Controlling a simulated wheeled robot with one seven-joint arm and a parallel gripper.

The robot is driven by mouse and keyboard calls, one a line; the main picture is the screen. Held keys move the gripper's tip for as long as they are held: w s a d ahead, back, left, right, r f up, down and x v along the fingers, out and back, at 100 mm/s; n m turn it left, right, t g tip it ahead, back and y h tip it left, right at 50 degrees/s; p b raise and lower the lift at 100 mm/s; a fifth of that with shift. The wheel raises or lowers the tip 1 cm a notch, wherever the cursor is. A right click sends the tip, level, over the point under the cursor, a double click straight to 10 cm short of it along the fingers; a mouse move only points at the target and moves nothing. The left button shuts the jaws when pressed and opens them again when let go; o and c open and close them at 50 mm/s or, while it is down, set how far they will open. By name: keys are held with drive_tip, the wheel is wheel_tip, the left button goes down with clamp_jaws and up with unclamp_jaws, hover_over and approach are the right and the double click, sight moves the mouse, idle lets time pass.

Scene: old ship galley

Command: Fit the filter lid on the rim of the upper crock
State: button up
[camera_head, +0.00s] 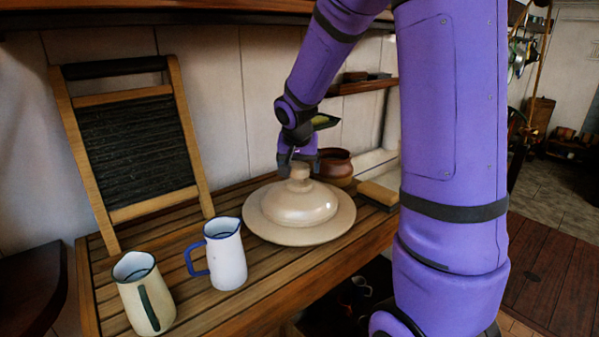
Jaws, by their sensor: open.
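The filter lid (298,207) is a pale beige dome with a wide, flat rim and a round knob on top. It rests on the slatted wooden counter, and I cannot tell whether the rim is one piece with the dome. My gripper (297,171) is open and points down at the knob, with its fingers around or just beside it. The fingers partly hide the knob, so contact is unclear. No upper crock can be made out with certainty in this view.
A brown clay pot (337,163) stands behind the lid, and a tan block (378,193) lies to its right. A white jug (226,262) and a cream jug (146,302) stand at the front left. A washboard (133,145) leans on the wall.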

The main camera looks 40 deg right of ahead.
drive_tip(key=v, duration=0.9)
drive_tip(key=s+a+r+n+y, duration=0.1)
drive_tip(key=s+a+r+n, duration=0.1)
drive_tip(key=s, duration=0.6)
drive_tip(key=s+a+r+n+t+y, duration=0.1)
drive_tip(key=s+a+n, duration=0.2)
drive_tip(key=s+a, duration=0.3)
drive_tip(key=s+a+r+n+t+y, duration=0.1)
drive_tip(key=s+a+r+n, duration=0.1)
drive_tip(key=s, duration=0.8)
drive_tip(key=shift+a+r+n, duration=0.35)
drive_tip(key=shift+a+n, duration=0.45)
drive_tip(key=shift+a, duration=0.3)
drive_tip(key=shift+o, duration=0.4)
